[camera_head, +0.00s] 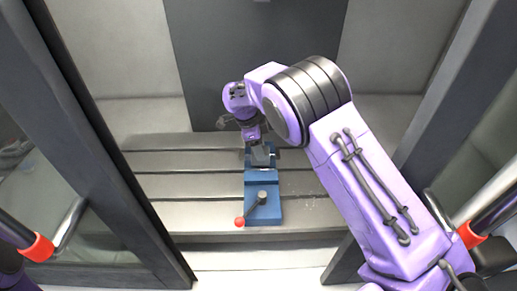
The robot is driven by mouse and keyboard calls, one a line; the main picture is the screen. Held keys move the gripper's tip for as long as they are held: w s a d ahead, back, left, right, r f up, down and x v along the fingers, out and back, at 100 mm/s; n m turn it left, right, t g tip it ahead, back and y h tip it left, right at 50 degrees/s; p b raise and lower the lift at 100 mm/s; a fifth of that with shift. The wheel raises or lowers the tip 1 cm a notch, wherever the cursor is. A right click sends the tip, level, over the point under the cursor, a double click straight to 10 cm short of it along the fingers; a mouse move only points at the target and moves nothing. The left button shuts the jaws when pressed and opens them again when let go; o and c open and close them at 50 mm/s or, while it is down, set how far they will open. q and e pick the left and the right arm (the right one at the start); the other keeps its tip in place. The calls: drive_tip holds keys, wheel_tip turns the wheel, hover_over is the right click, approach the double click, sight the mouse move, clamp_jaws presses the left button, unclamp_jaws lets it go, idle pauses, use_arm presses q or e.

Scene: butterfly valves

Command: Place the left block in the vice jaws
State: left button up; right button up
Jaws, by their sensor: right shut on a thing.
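The blue vice (262,181) stands on the slotted metal table inside the machine, with a handle ending in a red ball toward me. My right arm reaches in from the right, and my right gripper (256,142) is over the far end of the vice. It is shut on a dark grey block (261,155), which is at the vice jaws. The gripper and arm partly hide the block and jaws, so I cannot tell whether the block rests on the vice. My left gripper is out of view.
The slotted table (170,188) is clear to the left of the vice. Small light chips lie to its right. Dark door frames (95,130) with red-ended handles (40,247) flank the opening on both sides.

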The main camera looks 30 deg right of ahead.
drive_tip(key=shift+s+f, duration=0.15)
drive_tip(key=shift+f, duration=0.9)
drive_tip(key=shift+w+f, duration=0.2)
drive_tip(key=o, duration=1.3)
drive_tip(key=shift+s, duration=0.1)
drive_tip(key=shift+o, duration=0.2)
drive_tip(key=b+v, duration=0.2)
drive_tip(key=v, duration=1)
drive_tip(key=shift+d+r, duration=0.1)
drive_tip(key=shift+r, duration=0.05)
